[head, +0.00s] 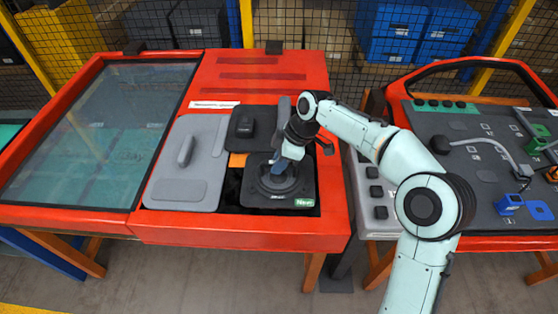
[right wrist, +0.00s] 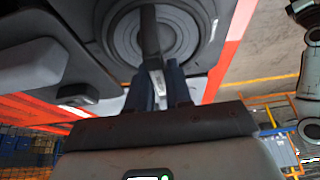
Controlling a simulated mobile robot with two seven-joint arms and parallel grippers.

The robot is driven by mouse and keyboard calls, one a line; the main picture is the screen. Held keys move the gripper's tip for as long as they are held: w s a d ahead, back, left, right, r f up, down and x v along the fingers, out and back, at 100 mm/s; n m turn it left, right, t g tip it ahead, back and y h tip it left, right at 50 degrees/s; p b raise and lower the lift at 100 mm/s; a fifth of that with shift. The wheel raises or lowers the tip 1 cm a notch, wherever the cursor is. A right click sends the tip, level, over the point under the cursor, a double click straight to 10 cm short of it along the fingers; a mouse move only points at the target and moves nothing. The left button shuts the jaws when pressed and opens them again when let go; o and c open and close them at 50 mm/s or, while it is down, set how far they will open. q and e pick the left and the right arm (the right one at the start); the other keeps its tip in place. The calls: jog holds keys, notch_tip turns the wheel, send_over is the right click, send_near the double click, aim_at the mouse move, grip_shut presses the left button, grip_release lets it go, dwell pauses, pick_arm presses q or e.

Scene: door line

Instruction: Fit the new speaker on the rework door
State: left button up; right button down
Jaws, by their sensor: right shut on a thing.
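The new speaker (head: 262,198) is a dark square plate with a round ringed cone and a green "New" label at its front right corner. It lies at or just above a dark opening (head: 231,190) in the front of the red door (head: 230,235). I cannot tell whether it is seated. My right gripper (head: 281,165) is shut on the upright bar across the speaker's middle. In the right wrist view the cone (right wrist: 185,35) faces the camera, and the blue fingers (right wrist: 158,82) close on the bar. My left gripper is not in view.
A grey panel with a handle (head: 205,165) lies left of the speaker, and a small black panel (head: 243,128) lies behind it. A glass pane (head: 90,135) fills the left. A second red-framed door (head: 480,150) with wiring and coloured parts stands at the right.

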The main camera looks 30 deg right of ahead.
jog(key=shift+f+b, duration=1)
jog(key=shift+f, duration=0.5)
jog(key=c, duration=1)
grip_release()
jog(key=shift+f, duration=0.1)
jog(key=shift+o, duration=0.2)
jog(key=shift+f, duration=0.1)
jog(key=p+v, duration=0.2)
jog(key=v, duration=1.1)
jog(key=shift+r, duration=0.25)
jog(key=shift+s+d, duration=0.1)
jog(key=shift+s, duration=0.05)
